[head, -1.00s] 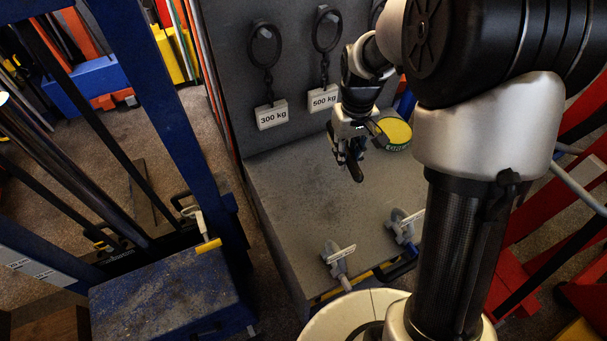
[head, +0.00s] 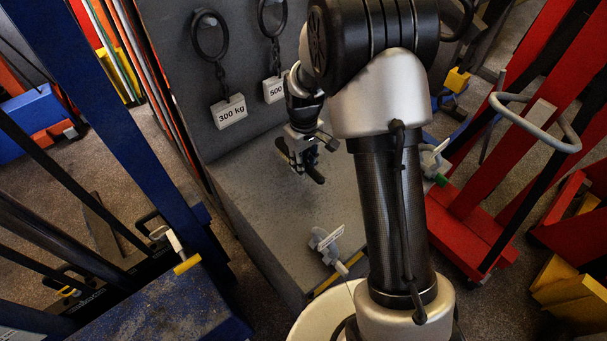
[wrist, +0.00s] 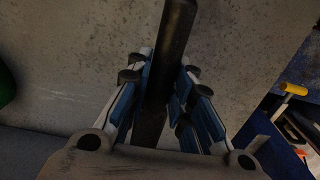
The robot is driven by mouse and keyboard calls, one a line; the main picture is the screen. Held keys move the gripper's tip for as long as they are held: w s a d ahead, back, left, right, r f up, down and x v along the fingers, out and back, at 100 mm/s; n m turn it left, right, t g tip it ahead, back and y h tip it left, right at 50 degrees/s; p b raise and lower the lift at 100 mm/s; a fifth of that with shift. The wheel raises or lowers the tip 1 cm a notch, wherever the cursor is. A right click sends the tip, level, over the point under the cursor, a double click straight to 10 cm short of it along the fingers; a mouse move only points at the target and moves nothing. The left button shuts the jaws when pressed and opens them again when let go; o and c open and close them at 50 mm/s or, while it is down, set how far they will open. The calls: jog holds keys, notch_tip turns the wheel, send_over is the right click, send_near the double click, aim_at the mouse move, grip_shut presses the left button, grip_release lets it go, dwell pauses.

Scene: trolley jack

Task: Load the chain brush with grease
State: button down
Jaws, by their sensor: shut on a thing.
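In the head view my gripper (head: 303,163) hangs over the grey bench top, a little below the hanging weight signs. In the wrist view its blue-padded fingers (wrist: 164,85) are closed around a dark rod-like handle (wrist: 176,35), which looks like the chain brush's handle. The grease tin is not visible in the head view now, probably behind my arm. A green edge (wrist: 5,85) at the left of the wrist view may be its side.
The grey bench top (head: 250,205) is mostly clear. A grey labelled tool (head: 328,245) stands near its front edge. Chains with a 300 kg sign (head: 228,112) hang on the back panel. A blue box (head: 160,305) is at lower left, red trolley frames (head: 480,225) at right.

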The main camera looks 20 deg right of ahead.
aim_at(304, 180)
jog(key=shift+f+b, duration=0.6)
jog(key=shift+f, duration=1.45)
jog(key=shift+f, duration=0.15)
jog(key=c, duration=1.4)
grip_release()
